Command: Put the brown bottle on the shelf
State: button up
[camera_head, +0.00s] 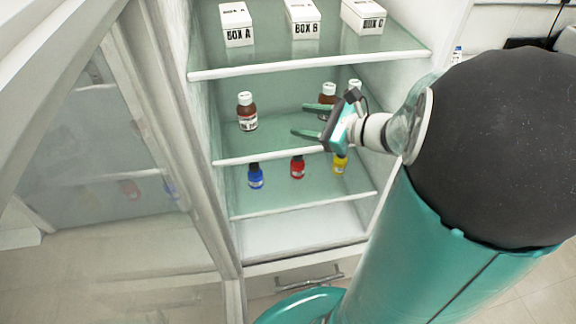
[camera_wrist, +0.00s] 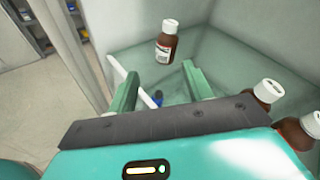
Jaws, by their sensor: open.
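A brown bottle (camera_head: 246,118) with a white cap and white label stands upright on the middle glass shelf (camera_head: 285,155), at its left. It also shows in the wrist view (camera_wrist: 167,48), beyond my fingertips and apart from them. My gripper (camera_head: 303,120) is open and empty, its fingers pointing left over the same shelf. In the wrist view my gripper (camera_wrist: 160,72) has clear space between its green fingers. Two more brown bottles with white caps (camera_wrist: 265,94) (camera_wrist: 297,131) stand to the right; in the head view my gripper partly hides them.
The upper shelf (camera_head: 310,62) holds white boxes marked A (camera_head: 236,22), B (camera_head: 303,18) and C (camera_head: 364,15). The lower shelf holds blue (camera_head: 256,178), red (camera_head: 297,168) and yellow (camera_head: 340,165) bottles. The cabinet's glass door (camera_head: 105,130) stands open at left. The bottom level looks empty.

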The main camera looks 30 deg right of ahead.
jog(key=s+a+f+n+g+h, duration=0.1)
jog(key=s+a+n+g, duration=0.3)
jog(key=a+n, duration=0.25)
jog(key=s+a+n+g, duration=0.4)
jog(key=a+n, duration=0.2)
jog(key=a, duration=0.1)
jog(key=s+r+n+h, duration=0.3)
jog(key=s+n+h, duration=0.3)
jog(key=n, duration=0.7)
jog(key=shift+a+t+h, duration=0.2)
jog(key=shift+t+h, duration=0.2)
jog(key=shift+h, duration=0.2)
jog(key=shift+s+r, duration=0.1)
